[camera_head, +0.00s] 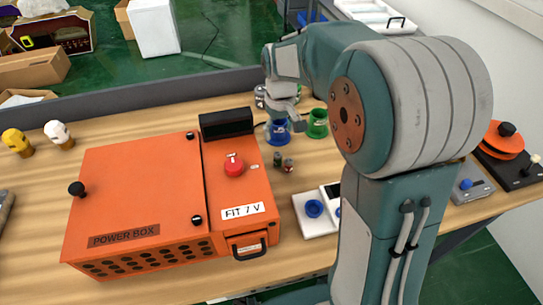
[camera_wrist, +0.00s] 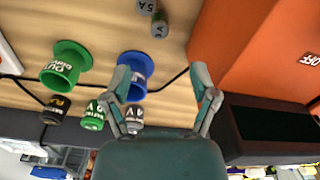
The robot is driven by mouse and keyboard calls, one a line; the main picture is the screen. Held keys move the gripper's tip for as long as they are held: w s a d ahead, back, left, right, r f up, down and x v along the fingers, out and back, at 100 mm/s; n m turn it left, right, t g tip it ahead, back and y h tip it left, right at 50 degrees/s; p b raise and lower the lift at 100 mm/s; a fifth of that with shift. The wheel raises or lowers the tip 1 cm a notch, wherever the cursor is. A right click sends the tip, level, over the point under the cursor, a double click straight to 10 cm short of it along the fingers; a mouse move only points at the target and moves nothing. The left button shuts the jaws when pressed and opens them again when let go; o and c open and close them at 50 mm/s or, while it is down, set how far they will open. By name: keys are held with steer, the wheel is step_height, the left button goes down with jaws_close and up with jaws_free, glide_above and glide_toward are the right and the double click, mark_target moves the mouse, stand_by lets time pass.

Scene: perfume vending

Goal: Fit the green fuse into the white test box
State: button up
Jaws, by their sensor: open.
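Two small cylinders stand on the table right of the orange power box; the left one (camera_head: 277,159) looks dark green, the other (camera_head: 288,165) greyer. Both show at the top of the wrist view, one (camera_wrist: 147,6) marked 5A, the other (camera_wrist: 160,26) beside it; I cannot tell there which is the green fuse. The white test box (camera_head: 303,222) has a blue round part and is partly hidden by my arm. My gripper (camera_head: 279,112) is open and empty, near the blue cup; its spread fingers show in the wrist view (camera_wrist: 160,80).
The orange power box (camera_head: 140,190) with a black display (camera_head: 226,122) stands to the left. A blue cup (camera_head: 277,133) and green cup (camera_head: 317,124) stand behind the cylinders. Several small labelled cylinders, one green (camera_wrist: 94,116), stand beyond the cups in the wrist view.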

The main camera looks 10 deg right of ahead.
mark_target(277, 155)
steer(key=shift+w+a+f, duration=0.2)
steer(key=shift+w+f, duration=0.05)
steer(key=shift+f, duration=0.45)
steer(key=f, duration=0.4)
steer(key=shift+d+f, duration=0.3)
steer(key=shift+d, duration=0.1)
steer(key=f, duration=0.4)
steer(key=shift+a+f, duration=0.2)
steer(key=shift+a, duration=0.15)
steer(key=shift+w+f, duration=0.1)
steer(key=shift+f, duration=0.35)
steer(key=shift+d, duration=0.15)
jaws_close()
